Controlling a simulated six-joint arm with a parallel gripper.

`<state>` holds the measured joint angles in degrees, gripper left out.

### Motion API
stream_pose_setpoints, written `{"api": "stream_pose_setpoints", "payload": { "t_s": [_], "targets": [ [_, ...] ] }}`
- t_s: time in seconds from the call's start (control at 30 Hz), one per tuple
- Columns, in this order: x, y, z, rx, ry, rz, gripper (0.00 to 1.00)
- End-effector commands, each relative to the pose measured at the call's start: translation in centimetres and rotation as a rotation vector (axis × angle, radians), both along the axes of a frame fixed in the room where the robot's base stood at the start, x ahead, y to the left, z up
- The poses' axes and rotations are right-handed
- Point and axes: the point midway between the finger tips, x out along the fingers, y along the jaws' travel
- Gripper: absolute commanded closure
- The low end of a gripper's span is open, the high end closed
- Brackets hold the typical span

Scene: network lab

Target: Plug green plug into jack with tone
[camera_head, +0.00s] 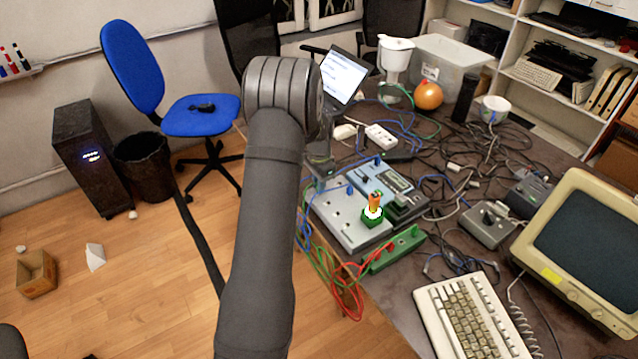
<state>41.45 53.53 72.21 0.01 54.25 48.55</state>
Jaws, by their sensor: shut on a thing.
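My gripper (320,176) shows only in part beside my forearm, at the left edge of the grey panels. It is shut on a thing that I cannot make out. A light grey panel (347,232) with several dark round sockets lies near the table's left edge. An upright orange piece with a white middle and a green base (372,219) stands at its right side; I cannot tell whether it is a plug or part of the panel. A green strip (397,250) with upright green pegs lies just in front. No sign of which jack has the tone is readable.
A blue-grey device with a display (393,181) adjoins the panel. Red and green cables (343,290) hang over the table's left edge. A keyboard (470,318), a grey box with a knob (489,224) and a monitor (585,245) stand to the right. Tangled cables cover the back.

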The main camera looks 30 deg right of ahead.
Motion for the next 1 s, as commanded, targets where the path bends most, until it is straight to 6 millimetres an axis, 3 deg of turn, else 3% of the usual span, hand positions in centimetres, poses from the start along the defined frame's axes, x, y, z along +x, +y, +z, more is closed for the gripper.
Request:
{"api": "stream_pose_setpoints", "payload": {
  "t_s": [0.23,0.27,0.3,0.4,0.77,1.0],
  "targets": [
    [0.0,0.0,-0.4,0.000,0.000,0.000,1.00],
    [0.0,0.0,-0.4,0.000,0.000,0.000,0.85],
    [0.0,0.0,-0.4,0.000,0.000,0.000,0.77],
    [0.0,0.0,-0.4,0.000,0.000,0.000,0.61],
    [0.0,0.0,0.2,-0.001,-0.001,0.000,0.61],
    [0.1,0.0,4.6,-0.003,-0.003,0.000,0.61]
  ]
}}
